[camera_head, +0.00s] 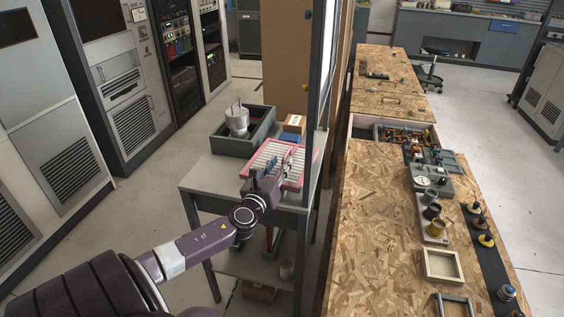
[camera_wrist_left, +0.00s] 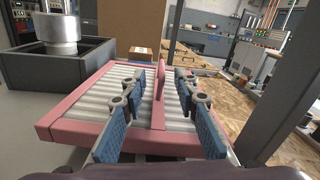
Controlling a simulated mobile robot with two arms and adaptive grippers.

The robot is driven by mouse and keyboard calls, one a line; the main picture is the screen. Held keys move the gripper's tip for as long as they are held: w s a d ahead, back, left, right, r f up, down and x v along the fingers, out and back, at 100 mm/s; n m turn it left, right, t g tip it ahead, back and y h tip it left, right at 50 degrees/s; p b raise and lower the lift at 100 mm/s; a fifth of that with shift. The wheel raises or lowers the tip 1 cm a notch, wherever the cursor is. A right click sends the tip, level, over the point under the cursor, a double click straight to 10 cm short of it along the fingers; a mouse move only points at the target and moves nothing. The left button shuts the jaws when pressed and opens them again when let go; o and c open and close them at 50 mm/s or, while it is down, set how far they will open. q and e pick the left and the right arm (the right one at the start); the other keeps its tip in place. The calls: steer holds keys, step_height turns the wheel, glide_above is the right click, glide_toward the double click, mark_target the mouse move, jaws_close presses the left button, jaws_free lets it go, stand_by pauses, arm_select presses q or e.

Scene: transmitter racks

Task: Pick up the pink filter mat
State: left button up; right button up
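The pink filter mat (camera_head: 307,166) lies flat on a grey table (camera_head: 207,176). It has a pink frame and white ribs. In the left wrist view, the pink filter mat (camera_wrist_left: 85,143) fills the middle, with an upright pink fin (camera_wrist_left: 160,90) along its centre. My left gripper (camera_head: 277,162) is over the mat. In the left wrist view, the blue-padded fingers of my left gripper (camera_wrist_left: 167,92) stand apart on either side of the fin, with gaps visible. Whether the fingertips touch the mat is unclear. My right gripper is not in view.
A dark open box (camera_head: 232,147) with a metal canister (camera_head: 237,120) stands behind the mat. A dark frame post (camera_head: 318,100) rises at the right. A wooden workbench (camera_head: 385,230) runs alongside.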

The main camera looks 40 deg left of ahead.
mark_target(290, 147)
arm_select(q)
steer(key=shift+w+a, duration=0.1)
steer(key=shift+w, duration=0.25)
steer(key=x, duration=0.5)
steer(key=shift+r, duration=0.15)
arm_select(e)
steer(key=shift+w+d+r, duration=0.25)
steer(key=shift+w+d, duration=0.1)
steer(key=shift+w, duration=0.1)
arm_select(q)
steer(key=shift+c, duration=0.3)
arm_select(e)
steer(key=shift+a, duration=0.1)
arm_select(q)
jaws_close()
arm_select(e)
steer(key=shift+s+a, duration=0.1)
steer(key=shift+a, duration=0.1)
arm_select(q)
steer(key=shift+r, duration=0.1)
